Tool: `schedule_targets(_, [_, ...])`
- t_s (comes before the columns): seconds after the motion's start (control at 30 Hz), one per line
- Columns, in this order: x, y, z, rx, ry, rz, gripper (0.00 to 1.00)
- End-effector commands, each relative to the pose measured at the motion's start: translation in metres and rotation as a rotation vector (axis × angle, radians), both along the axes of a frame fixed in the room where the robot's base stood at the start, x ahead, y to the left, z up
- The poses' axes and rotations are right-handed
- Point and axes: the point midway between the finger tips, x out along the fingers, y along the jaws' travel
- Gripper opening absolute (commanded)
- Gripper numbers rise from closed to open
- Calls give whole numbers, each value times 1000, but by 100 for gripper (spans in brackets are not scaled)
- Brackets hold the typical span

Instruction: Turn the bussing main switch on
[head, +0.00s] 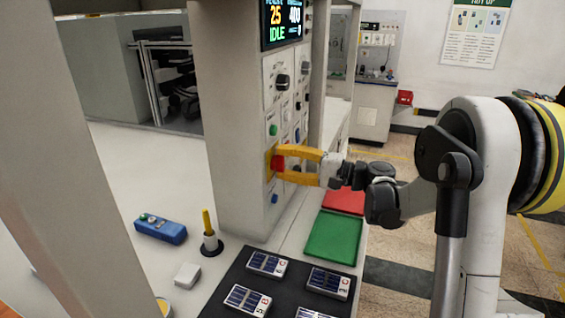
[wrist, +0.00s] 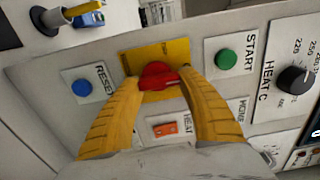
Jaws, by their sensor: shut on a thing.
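A red rotary knob (wrist: 157,73) sits on a yellow plate (wrist: 180,52) on the grey control panel; I take it for the main switch. The plate's lettering is too blurred to read. In the head view the red knob (head: 278,163) shows between the yellow fingers. My gripper (wrist: 155,80) has a finger on each side of the knob and is shut on it. In the head view my gripper (head: 276,163) reaches the column from the right. The knob's handle looks roughly sideways in the wrist view, but its exact setting is hard to tell.
A blue RESET button (wrist: 81,88), a green START button (wrist: 225,59), an orange HEAT rocker (wrist: 166,129) and the black HEAT C dial (wrist: 295,80) are close by. The display (head: 284,22) reads IDLE. Below are a green tray (head: 333,237) and a black mat (head: 215,303) with cells.

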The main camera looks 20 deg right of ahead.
Motion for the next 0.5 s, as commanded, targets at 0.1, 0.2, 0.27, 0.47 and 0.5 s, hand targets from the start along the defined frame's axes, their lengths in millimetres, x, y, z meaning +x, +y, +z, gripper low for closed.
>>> schedule_targets(0.1, [0,0,0,3,2,1,17])
schedule_targets(0.2, [0,0,0,3,2,1,17])
schedule_targets(0.27, [0,0,0,3,2,1,17])
schedule_targets(0.47, [0,0,0,1,2,1,70])
schedule_targets(0.5, [0,0,0,1,2,1,70])
